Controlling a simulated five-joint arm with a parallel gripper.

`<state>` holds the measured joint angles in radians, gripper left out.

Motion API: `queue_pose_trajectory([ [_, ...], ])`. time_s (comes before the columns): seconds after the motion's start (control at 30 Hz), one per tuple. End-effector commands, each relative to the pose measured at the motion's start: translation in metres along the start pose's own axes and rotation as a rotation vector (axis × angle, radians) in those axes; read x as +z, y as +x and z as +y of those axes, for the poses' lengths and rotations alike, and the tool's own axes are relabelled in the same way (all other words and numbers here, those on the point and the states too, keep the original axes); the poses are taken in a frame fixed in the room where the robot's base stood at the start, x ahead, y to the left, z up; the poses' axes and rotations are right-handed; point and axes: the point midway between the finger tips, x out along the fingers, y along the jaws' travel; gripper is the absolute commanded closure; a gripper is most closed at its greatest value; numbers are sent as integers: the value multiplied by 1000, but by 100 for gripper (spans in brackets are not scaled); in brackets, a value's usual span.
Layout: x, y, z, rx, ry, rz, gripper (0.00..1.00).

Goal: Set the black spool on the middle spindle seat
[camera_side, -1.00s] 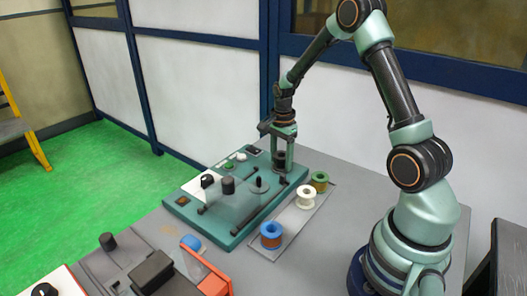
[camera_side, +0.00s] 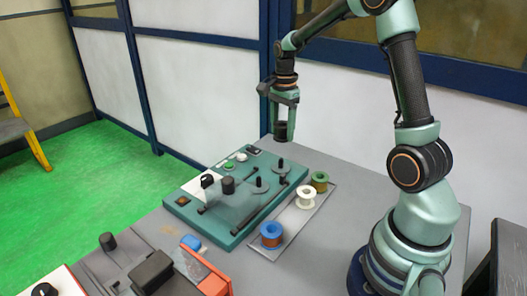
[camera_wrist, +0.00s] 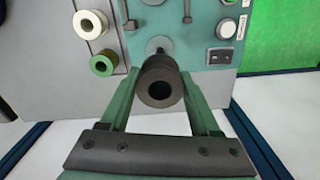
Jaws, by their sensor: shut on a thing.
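My gripper (camera_side: 284,135) is shut on the black spool (camera_side: 281,131) and holds it in the air above the back right end of the green winding fixture (camera_side: 232,243). In the wrist view the black spool (camera_wrist: 158,88) sits between the jaws, its bore facing the camera. In the side view two bare spindle seats show: one near the fixture's middle (camera_side: 259,184), and one at the far end (camera_side: 281,167) below the spool. In the wrist view a spindle tip (camera_wrist: 158,44) shows just past the spool, which hides the rest.
A tray beside the fixture holds a blue-flanged spool (camera_side: 271,235), a white spool (camera_side: 306,197) and a green spool (camera_side: 319,181). A clear guard and a black knob (camera_side: 228,185) stand on the fixture's left part. An orange-edged unit (camera_side: 213,284) is at the front.

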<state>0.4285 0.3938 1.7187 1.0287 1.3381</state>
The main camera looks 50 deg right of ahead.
Motion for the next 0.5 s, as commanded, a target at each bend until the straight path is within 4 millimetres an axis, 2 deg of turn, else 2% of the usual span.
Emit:
queue_pose_trajectory([
  [0.03,0,-16,-1,-7,0,2,92],
  [0.2,0,-57,-1,-6,0,1,92],
  [0.4,0,-87,-1,-3,0,1,92],
  [0.5,3,-91,0,1,-1,0,92],
])
